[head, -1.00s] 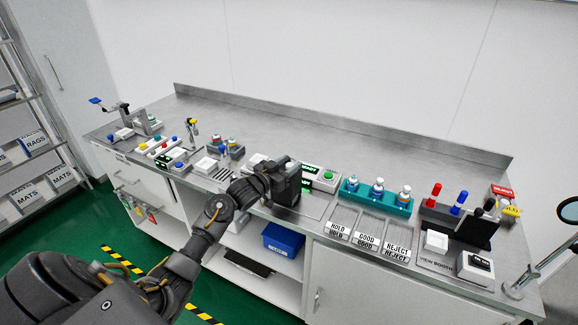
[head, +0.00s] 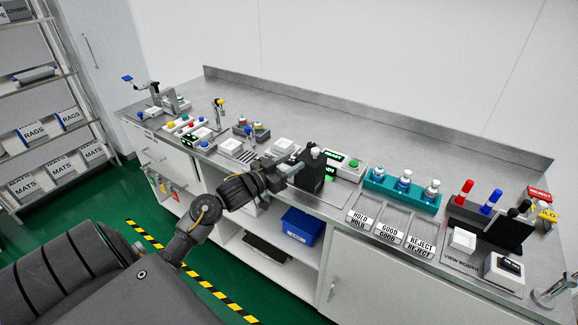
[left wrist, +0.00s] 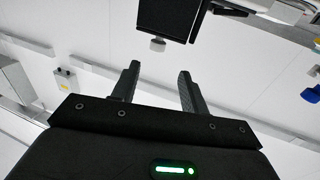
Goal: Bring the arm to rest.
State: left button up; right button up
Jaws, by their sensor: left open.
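My left arm reaches in from the lower left in the head view. Its dark gripper (head: 313,175) is over the front middle of the bench (head: 385,140), left of the green-lit box (head: 352,169). My right gripper is in neither view.
A teal rack (head: 400,190) with bottles stands right of the gripper, behind the labelled trays (head: 388,232). A black view booth (head: 507,235) is at the right end. Devices with buttons (head: 185,124) line the left. The back of the bench is mostly clear.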

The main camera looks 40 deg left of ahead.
pick_arm(q)
jog(key=shift+s, duration=0.15)
dwell(0.4)
jog(key=s+d+f+g+y, duration=0.2)
jog(key=s+d+f+g, duration=0.3)
jog(key=f, duration=0.5)
jog(key=s+d+f+g, duration=0.3)
jog(key=s+d, duration=0.1)
jog(key=s, duration=0.5)
jog(key=s+d+f+g, duration=0.3)
jog(key=s+d+f, duration=0.1)
jog(key=s, duration=0.6)
jog(key=s+d+f+g, duration=0.3)
jog(key=s+d, duration=0.2)
jog(key=s, duration=0.4)
notch_tip(320, 180, down, 24)
jog(key=g, duration=0.1)
jog(key=s+a+f+g, duration=0.1)
jog(key=s+a+f, duration=0.2)
jog(key=s+f, duration=1.4)
jog(key=shift+s+a+f+m+g+y, duration=0.2)
jog(key=shift+f+m+g+y, duration=0.1)
jog(key=shift+g+y, duration=0.1)
